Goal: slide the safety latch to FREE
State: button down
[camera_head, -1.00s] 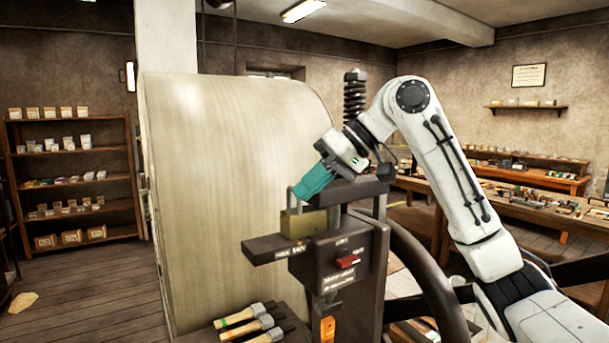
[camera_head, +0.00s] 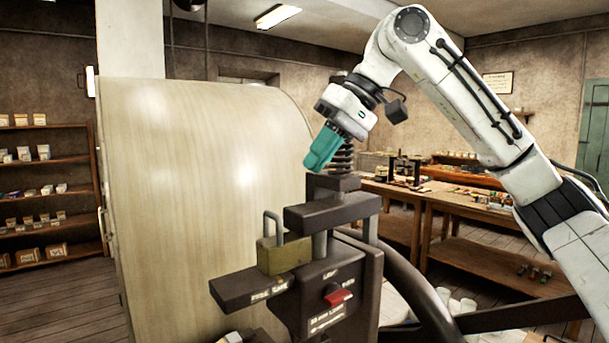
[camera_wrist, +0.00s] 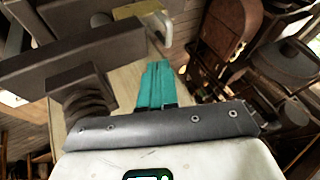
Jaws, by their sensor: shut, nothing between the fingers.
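The press (camera_head: 335,275) has a dark front block with a small red latch (camera_head: 338,296) on its face, between white labels too small to read surely. A brass padlock (camera_head: 284,258) with a grey shackle sits upright on the flat ledge left of the block. My gripper (camera_head: 313,167) has teal fingers, shut and empty, pointing down-left above the press, apart from the padlock and the latch. In the wrist view the shut fingers (camera_wrist: 157,68) show with the padlock (camera_wrist: 140,10) beyond them. The latch is not clear there.
A large pale curved panel (camera_head: 200,190) stands left of and behind the press. A dark handwheel (camera_head: 415,290) curves along the press's right side. A coil spring (camera_head: 343,155) stands behind my fingers. Benches (camera_head: 480,215) with small items are at the back right.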

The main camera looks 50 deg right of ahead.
jog(key=p, duration=0.2)
send_near(268, 244)
jog(key=w, duration=0.1)
jog(key=w+f, duration=0.1)
jog(key=w, duration=0.1)
jog(key=shift+w+d+f, duration=0.2)
jog(key=shift+d, duration=0.2)
jog(key=a, duration=0.2)
jog(key=w+a, duration=0.1)
jog(key=a, duration=0.1)
jog(key=shift+w+b, duration=0.1)
jog(key=shift+b, duration=0.25)
jog(key=shift+r, duration=0.15)
